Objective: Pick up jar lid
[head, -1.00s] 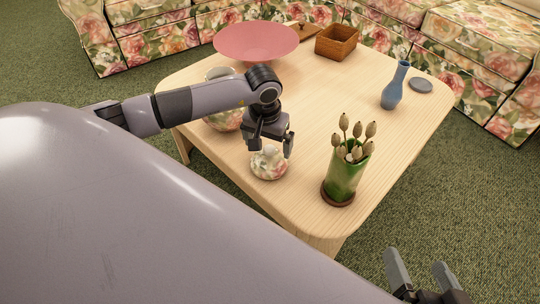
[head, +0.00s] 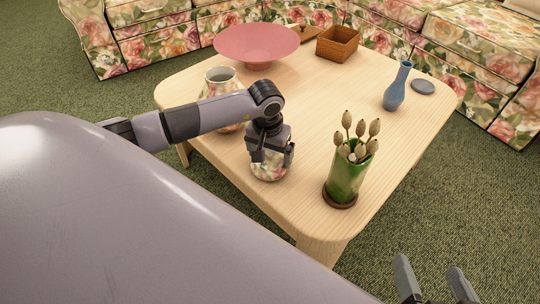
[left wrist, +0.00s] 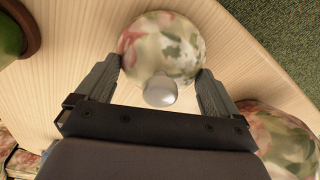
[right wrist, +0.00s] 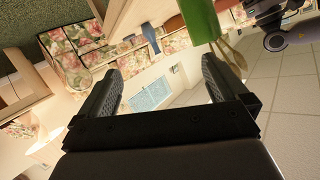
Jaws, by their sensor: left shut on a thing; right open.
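The jar lid (head: 271,170) is a floral piece with a pale knob, on the near part of the wooden table. It also shows in the left wrist view (left wrist: 165,42), with its shiny knob toward the camera. My left gripper (head: 271,157) points down over it and is shut on it, one finger on each side. The open floral jar (head: 219,88) stands behind my left forearm, which hides part of it; its side shows in the left wrist view (left wrist: 280,140). My right gripper (head: 436,280) is open and empty, off the table at the lower right.
A green vase (head: 345,178) with dried pods stands on a brown coaster close to the right of the lid. The table middle (head: 315,95) is clear.

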